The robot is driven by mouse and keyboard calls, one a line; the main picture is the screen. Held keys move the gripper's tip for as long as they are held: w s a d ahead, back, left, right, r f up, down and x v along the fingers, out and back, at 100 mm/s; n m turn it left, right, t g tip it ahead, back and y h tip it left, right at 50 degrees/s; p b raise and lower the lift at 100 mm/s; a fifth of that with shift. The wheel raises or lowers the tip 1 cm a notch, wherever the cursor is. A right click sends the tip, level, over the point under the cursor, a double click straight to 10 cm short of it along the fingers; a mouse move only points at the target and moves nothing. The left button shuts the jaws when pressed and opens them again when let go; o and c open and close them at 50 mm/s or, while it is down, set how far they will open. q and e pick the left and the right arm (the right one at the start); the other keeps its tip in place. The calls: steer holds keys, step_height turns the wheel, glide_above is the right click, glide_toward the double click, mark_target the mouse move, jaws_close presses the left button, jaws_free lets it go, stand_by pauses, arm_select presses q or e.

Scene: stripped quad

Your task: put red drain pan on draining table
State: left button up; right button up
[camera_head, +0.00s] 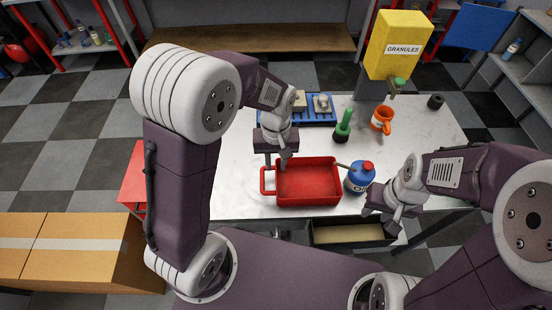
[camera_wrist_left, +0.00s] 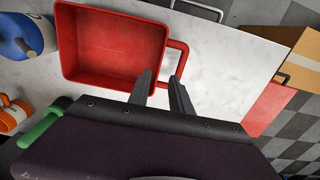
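The red drain pan (camera_head: 308,183) is an empty rectangular tray with a loop handle (camera_head: 267,181) on its left side. It sits on the white worktop (camera_head: 235,150) near the front edge. My left gripper (camera_head: 276,160) points down just above the handle end of the pan. No surface is clearly marked as a draining table.
A red surface (camera_head: 134,178) adjoins the worktop's left. A blue bottle (camera_head: 358,179) stands right of the pan. Behind are a green-handled tool (camera_head: 343,128), an orange mug (camera_head: 382,121) and a blue tray (camera_head: 321,119). An open drawer (camera_head: 348,234) is below the front edge.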

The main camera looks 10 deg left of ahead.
arm_select(q)
steer(key=s+a+m+t, duration=0.1)
steer(key=s+a+m, duration=0.2)
steer(key=s+a, duration=0.4)
steer(key=shift+s+f, duration=0.25)
steer(key=shift+s, duration=0.3)
steer(key=shift+s+a, duration=0.15)
